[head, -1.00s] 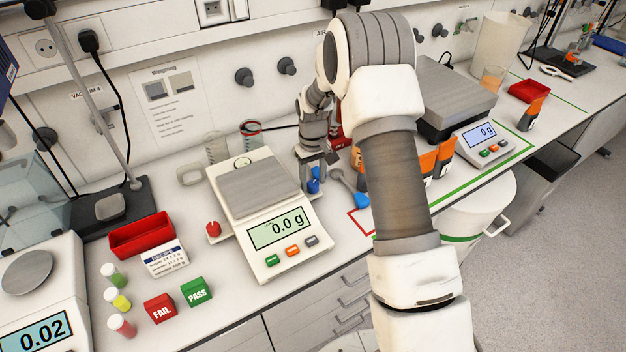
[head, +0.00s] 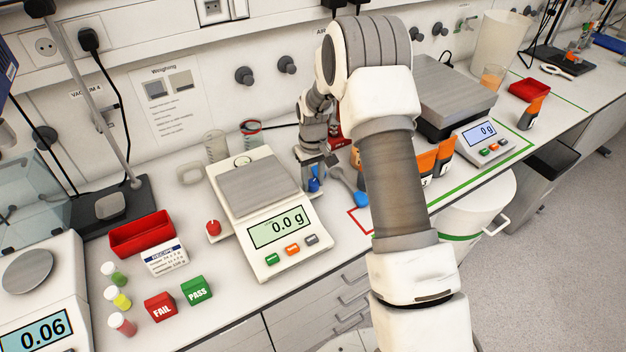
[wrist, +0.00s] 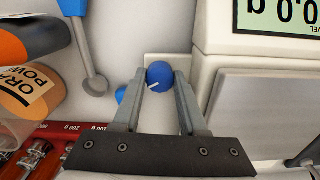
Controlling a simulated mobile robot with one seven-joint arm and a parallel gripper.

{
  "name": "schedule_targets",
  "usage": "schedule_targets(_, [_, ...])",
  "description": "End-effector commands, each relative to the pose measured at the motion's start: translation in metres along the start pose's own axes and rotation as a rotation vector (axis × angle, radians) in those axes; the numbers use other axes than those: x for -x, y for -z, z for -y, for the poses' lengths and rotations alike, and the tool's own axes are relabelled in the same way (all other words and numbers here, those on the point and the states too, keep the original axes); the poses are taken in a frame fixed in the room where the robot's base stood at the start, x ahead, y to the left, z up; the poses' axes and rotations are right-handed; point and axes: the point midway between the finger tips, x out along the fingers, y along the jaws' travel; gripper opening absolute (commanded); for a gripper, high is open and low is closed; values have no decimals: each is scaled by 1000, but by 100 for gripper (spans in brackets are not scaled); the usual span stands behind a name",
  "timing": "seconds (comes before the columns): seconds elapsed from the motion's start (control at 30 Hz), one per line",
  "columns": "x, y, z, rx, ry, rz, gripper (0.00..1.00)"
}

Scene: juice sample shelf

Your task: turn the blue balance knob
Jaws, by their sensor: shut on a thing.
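The blue balance knob (wrist: 159,75) sits on a small light plate at the side of the middle balance (head: 265,205). A white line marks its top. In the wrist view my gripper (wrist: 160,82) has one finger on each side of the knob, shut on it. In the head view my gripper (head: 315,176) reaches down at the right side of the balance, and the knob (head: 314,184) shows small and partly hidden beneath it. The balance display (head: 280,228) reads 0.0 g.
A blue-handled scoop (head: 357,192) lies close to the right of my gripper. Orange-labelled containers (head: 430,160) stand behind my arm. A red knob (head: 213,227) is on the balance's left side. A red tray (head: 141,234), FAIL block (head: 159,306) and PASS block (head: 196,291) are at left.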

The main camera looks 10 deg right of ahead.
Motion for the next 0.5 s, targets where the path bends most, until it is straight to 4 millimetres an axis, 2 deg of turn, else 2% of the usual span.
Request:
schedule_targets(0.27, [-1, 1, 0, -104, -1, -2, 0])
schedule_targets(0.5, [-2, 1, 0, -298, -1, -2, 0])
